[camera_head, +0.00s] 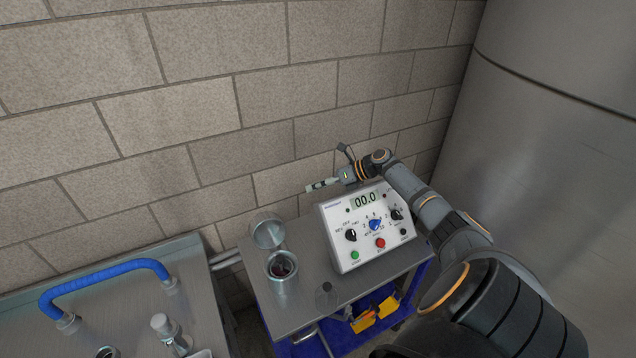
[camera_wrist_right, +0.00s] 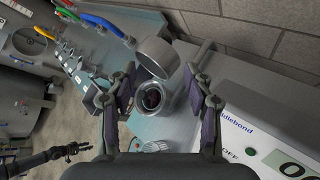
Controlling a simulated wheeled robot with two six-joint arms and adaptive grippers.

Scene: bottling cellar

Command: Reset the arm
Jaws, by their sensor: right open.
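My right arm comes in from the lower right in the head view and reaches behind the white control box. My right gripper (camera_head: 331,170) is above and behind the box's top edge, in front of the block wall. In the right wrist view the two fingers of my right gripper (camera_wrist_right: 166,98) stand wide apart with nothing between them. An open metal canister (camera_wrist_right: 156,97) shows beyond the gap. My left gripper is outside the head view; a small dark gripper (camera_wrist_right: 70,152) at the lower left of the wrist view appears to be it, too small to read.
The control box (camera_head: 366,228) reads 00.0 and stands on a steel cart (camera_head: 297,308).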

